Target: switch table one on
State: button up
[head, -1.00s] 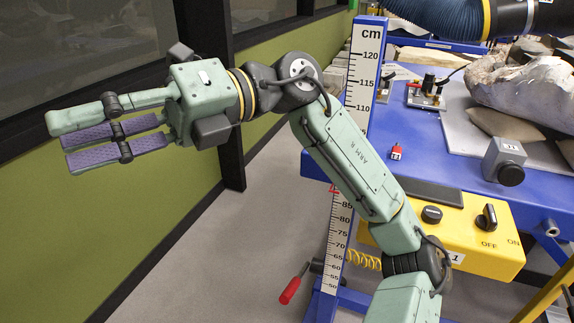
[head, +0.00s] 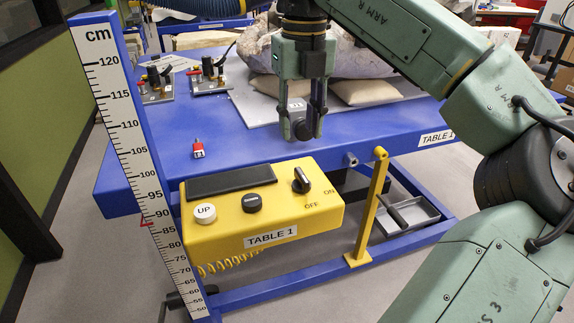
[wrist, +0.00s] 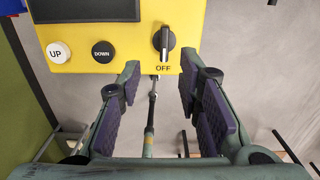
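The yellow control box (head: 262,209) labelled TABLE 1 hangs at the front edge of the blue table (head: 240,145). Its black rotary switch (head: 301,181) stands at the right end, with OFF and ON printed beside it. In the wrist view the switch (wrist: 164,40) has its grip roughly vertical, above the OFF print; ON is not visible there. My gripper (head: 303,133) points down above the table edge, behind and above the switch in the head view. In the wrist view my gripper (wrist: 160,78) is open and empty, with the switch beyond the gap between its fingertips.
A white UP button (head: 205,213) and a black DOWN button (head: 252,202) sit left of the switch. A yellow post (head: 370,210) stands just right of the box. A height scale (head: 130,145) stands at left.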

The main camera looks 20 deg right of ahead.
aim_at(302, 174)
jog(key=f, duration=0.3)
jog(key=f+p, duration=0.1)
jog(key=f, duration=0.6)
jog(key=shift+s+d+f+p, duration=0.15)
jog(key=shift+d+f+p, duration=0.15)
jog(key=shift+f+p, duration=0.05)
jog(key=shift+c, duration=0.6)
grip_shut()
